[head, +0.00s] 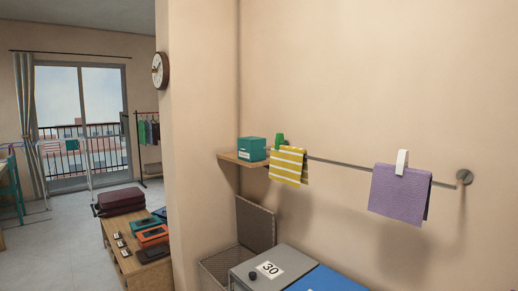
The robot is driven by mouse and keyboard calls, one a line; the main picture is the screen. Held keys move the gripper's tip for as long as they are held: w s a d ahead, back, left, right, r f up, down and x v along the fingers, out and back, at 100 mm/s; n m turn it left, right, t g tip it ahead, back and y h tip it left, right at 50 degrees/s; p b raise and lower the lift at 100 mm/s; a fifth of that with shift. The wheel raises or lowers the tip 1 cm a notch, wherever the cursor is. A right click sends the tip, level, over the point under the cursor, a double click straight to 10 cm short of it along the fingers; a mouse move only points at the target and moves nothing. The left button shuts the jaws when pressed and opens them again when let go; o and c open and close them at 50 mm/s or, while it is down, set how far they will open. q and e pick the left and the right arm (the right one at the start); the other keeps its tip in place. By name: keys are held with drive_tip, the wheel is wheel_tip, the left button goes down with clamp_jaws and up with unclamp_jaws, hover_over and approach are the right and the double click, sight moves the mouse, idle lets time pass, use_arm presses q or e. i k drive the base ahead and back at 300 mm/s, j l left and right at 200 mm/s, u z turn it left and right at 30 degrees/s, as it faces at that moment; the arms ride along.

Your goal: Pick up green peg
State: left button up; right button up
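A green peg (280,140) stands upright on the wall rail, above the left part of a yellow and white striped cloth (289,165) that hangs over the rail. The cloth hides the peg's lower part. Neither of my grippers shows in the head view.
A teal box (252,148) sits on a small wooden shelf (229,157) left of the peg. A white peg (402,162) clips a purple cloth (398,192) farther right on the rail (340,164). Below are an open wicker hamper (221,267) and a grey lid marked 30 (245,270).

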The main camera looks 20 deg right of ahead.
sight(280, 140)
drive_tip(key=i+u, duration=0.1)
drive_tip(key=i, duration=1)
drive_tip(key=i+z, duration=0.45)
drive_tip(key=i+j+z, duration=0.1)
drive_tip(key=i+z, duration=0.2)
drive_tip(key=z, duration=0.15)
